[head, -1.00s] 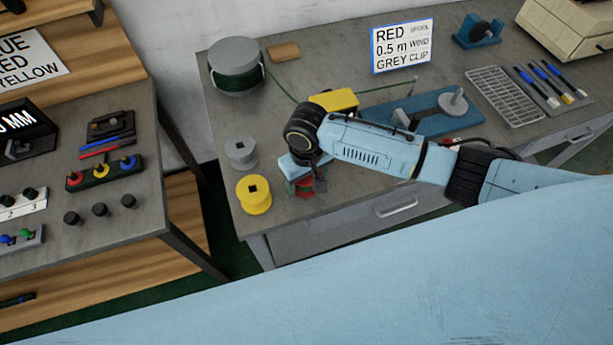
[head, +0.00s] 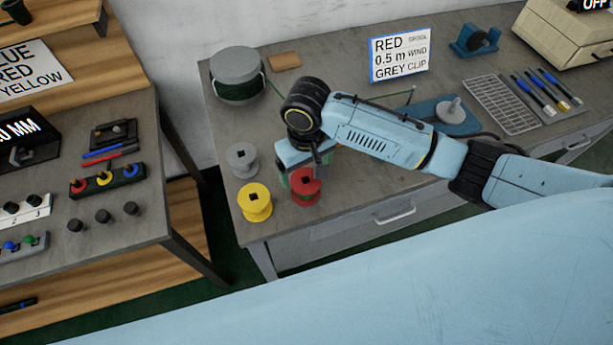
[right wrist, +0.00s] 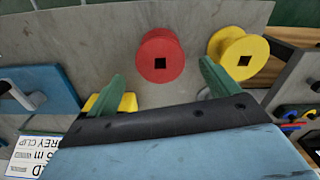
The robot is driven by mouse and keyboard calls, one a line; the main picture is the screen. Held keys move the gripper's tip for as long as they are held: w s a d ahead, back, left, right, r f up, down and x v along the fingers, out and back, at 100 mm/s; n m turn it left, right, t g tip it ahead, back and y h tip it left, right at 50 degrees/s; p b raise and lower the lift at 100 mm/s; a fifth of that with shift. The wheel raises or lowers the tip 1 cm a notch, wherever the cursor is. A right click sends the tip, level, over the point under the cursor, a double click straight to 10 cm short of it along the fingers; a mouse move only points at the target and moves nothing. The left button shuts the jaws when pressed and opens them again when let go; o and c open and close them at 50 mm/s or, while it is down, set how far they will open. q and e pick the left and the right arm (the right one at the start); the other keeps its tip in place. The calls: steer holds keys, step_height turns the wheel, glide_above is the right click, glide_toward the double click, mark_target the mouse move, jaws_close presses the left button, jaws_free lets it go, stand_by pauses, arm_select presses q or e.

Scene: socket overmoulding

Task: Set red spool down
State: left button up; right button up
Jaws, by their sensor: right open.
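The red spool (head: 305,187) stands upright on the grey table near its front edge, right of the yellow spool (head: 255,203). It also shows in the right wrist view (right wrist: 161,56), beyond and between the two green fingers, with its square hole facing up. My right gripper (right wrist: 160,88) is open, and its fingers are apart from the red spool. In the head view my right gripper (head: 300,170) is just behind the spool, partly hidden by its own wrist. My left gripper is not in view.
A grey spool (head: 242,160) stands behind the yellow one. A green wire reel (head: 237,77) is at the back left. A sign (head: 400,51) reads RED, 0.5 m, GREY CLIP. A blue winding fixture (head: 430,112) lies to the right, partly behind my arm.

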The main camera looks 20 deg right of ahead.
steer(key=shift+r, duration=1.85)
